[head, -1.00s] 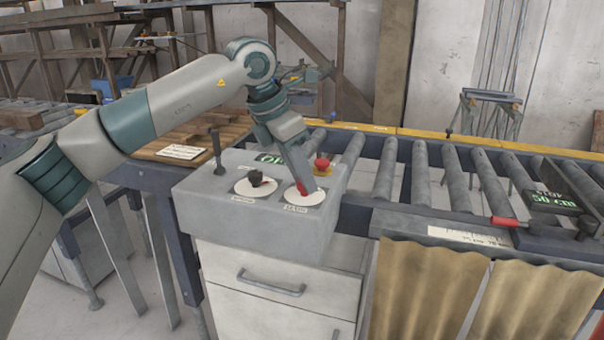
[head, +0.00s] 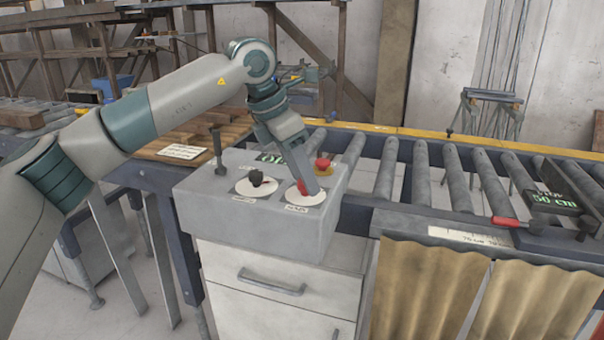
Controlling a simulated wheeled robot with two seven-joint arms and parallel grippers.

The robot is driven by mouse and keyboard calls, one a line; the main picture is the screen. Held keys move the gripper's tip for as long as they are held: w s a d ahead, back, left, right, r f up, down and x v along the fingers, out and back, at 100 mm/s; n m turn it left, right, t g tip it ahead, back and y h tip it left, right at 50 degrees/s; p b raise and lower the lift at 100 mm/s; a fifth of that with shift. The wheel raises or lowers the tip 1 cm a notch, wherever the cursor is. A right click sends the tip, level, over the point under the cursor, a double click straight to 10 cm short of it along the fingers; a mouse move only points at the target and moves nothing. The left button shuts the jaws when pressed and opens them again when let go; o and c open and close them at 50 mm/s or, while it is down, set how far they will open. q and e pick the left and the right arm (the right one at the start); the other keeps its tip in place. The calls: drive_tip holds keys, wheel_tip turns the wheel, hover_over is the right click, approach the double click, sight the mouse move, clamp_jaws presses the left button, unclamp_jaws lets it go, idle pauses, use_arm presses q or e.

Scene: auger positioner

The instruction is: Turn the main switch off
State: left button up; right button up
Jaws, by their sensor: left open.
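The grey control box (head: 270,225) stands on a cabinet in the middle of the head view. On its top, a red rotary switch (head: 302,187) sits on a white round plate, with a blurred label below it. My left gripper (head: 309,186) points down at this switch from above, open, its fingertips at the red handle and covering part of it. Whether the fingers touch the handle, and its exact angle, I cannot tell. A black rotary switch (head: 257,178) sits on another white plate to the left. My right gripper is out of view.
A red mushroom button (head: 322,165) on a yellow base stands just behind the gripper. A dark upright lever (head: 217,150) stands at the box's left rear. A roller conveyor (head: 420,180) runs to the right, with a small green-lettered display (head: 556,201).

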use_arm(q)
drive_tip(key=b+v, duration=0.1)
drive_tip(key=v, duration=1.6)
drive_tip(key=shift+r, duration=0.2)
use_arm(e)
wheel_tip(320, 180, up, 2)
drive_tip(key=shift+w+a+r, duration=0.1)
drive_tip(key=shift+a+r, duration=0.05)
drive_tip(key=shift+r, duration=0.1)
use_arm(q)
drive_tip(key=shift+a, duration=0.1)
drive_tip(key=shift+f, duration=0.1)
